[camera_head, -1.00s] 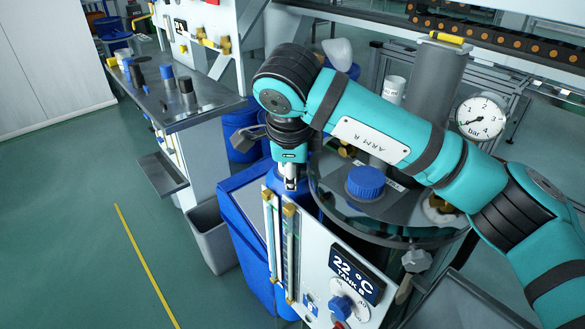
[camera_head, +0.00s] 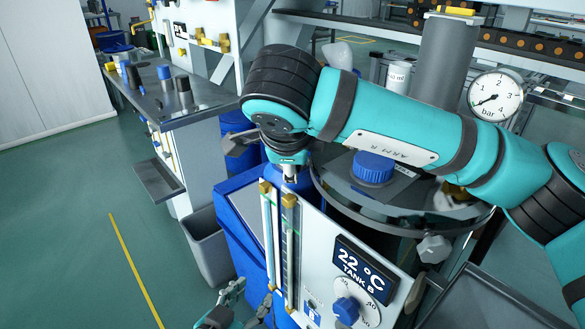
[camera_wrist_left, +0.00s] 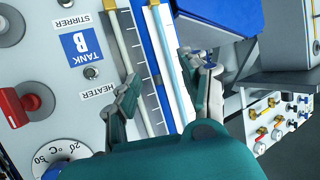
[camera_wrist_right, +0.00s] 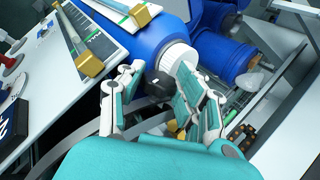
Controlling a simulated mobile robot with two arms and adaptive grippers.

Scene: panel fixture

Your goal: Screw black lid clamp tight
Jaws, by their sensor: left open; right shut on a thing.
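My right gripper (camera_head: 290,178) points down at the left side of the tank's round lid (camera_head: 335,190). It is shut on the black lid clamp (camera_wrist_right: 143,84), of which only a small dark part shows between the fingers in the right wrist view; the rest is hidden. I cannot tell how tight the clamp is. My left gripper (camera_head: 252,298) is at the bottom of the head view, low in front of the Tank B panel (camera_head: 320,265). In the left wrist view its fingers (camera_wrist_left: 165,88) are apart and empty, close to the panel's tubes.
A blue cap (camera_head: 373,168) stands on the lid, and a grey knob (camera_head: 434,248) sits at its near right rim. A gauge (camera_head: 495,96) is at the right. A grey bin (camera_head: 207,245) and a side bench (camera_head: 185,110) stand left; floor beyond is free.

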